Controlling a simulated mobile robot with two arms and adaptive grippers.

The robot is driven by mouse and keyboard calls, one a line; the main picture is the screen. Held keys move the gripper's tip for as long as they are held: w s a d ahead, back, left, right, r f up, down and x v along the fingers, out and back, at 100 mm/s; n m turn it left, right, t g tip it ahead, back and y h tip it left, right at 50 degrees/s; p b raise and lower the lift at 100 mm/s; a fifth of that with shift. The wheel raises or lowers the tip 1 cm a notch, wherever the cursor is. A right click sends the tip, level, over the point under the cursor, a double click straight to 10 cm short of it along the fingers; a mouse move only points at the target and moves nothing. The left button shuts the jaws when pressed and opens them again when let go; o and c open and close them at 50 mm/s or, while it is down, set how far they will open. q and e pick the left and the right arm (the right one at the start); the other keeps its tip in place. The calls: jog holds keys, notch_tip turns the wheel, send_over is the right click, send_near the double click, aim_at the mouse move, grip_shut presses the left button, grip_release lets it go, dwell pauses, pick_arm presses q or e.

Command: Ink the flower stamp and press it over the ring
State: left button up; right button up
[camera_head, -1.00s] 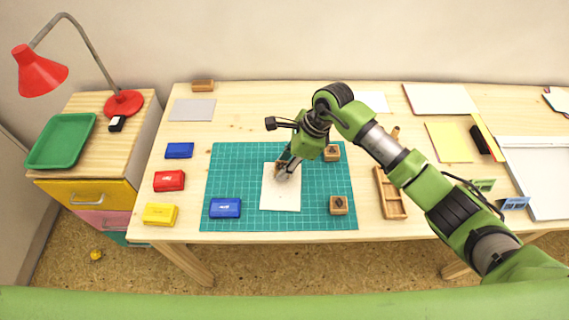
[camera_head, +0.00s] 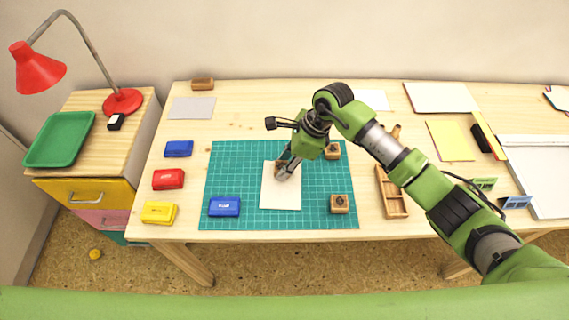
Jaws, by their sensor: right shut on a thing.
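My right gripper (camera_head: 284,172) is shut on a small wooden stamp (camera_head: 278,167) over the upper part of the white paper (camera_head: 281,197). The stamp is mostly hidden by the fingers, and I cannot tell whether it touches the paper. No ring shows on the paper; the gripper covers its upper part. Two other wooden stamps stand on the green cutting mat (camera_head: 310,215): one (camera_head: 332,151) at the upper right and one (camera_head: 339,204) at the lower right. A blue inkpad (camera_head: 224,207) lies on the mat's lower left. My left gripper is out of view.
Another blue inkpad (camera_head: 179,149), a red inkpad (camera_head: 168,179) and a yellow inkpad (camera_head: 159,213) line the table's left side. A wooden tray (camera_head: 393,200) lies right of the mat, below my right arm. A grey sheet (camera_head: 191,108) lies at the back left.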

jog(key=shift+s+d+f+b, duration=0.1)
jog(key=shift+s+f+b, duration=0.1)
jog(key=shift+f+b, duration=0.1)
dwell(1.2)
jog(key=shift+r, duration=0.15)
jog(key=shift+w+r, duration=0.15)
jog(key=shift+r, duration=0.45)
jog(key=shift+r+p, duration=1.75)
jog(key=shift+r, duration=1.1)
